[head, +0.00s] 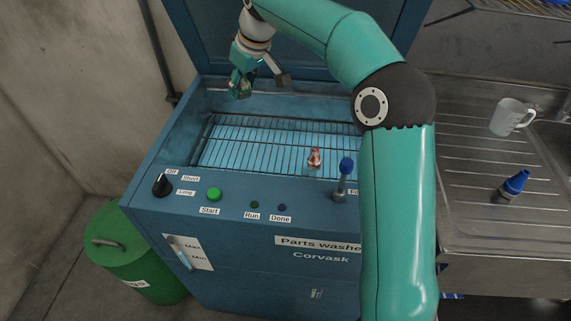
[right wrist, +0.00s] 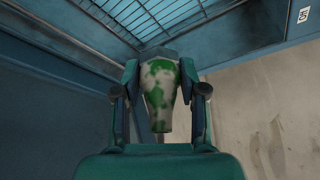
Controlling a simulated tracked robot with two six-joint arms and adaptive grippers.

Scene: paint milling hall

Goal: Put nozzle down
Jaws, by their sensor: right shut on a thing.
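My right gripper (head: 243,87) hangs over the back left of the open parts washer (head: 270,226). In the right wrist view its two fingers (right wrist: 162,88) are shut on a tapered nozzle (right wrist: 161,104) blotched with green and white. The nozzle is hard to make out in the head view. The washer's wire basket (head: 247,143) lies below and to the right of the gripper. A small orange-red and white piece (head: 315,158) sits on the basket near its front. My left gripper is not in view.
The washer's lid (head: 200,30) stands open behind. Its front panel has a black knob (head: 160,184), a green Start button (head: 214,194) and a blue-topped stalk (head: 346,167). A green bin (head: 135,260) stands at left.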

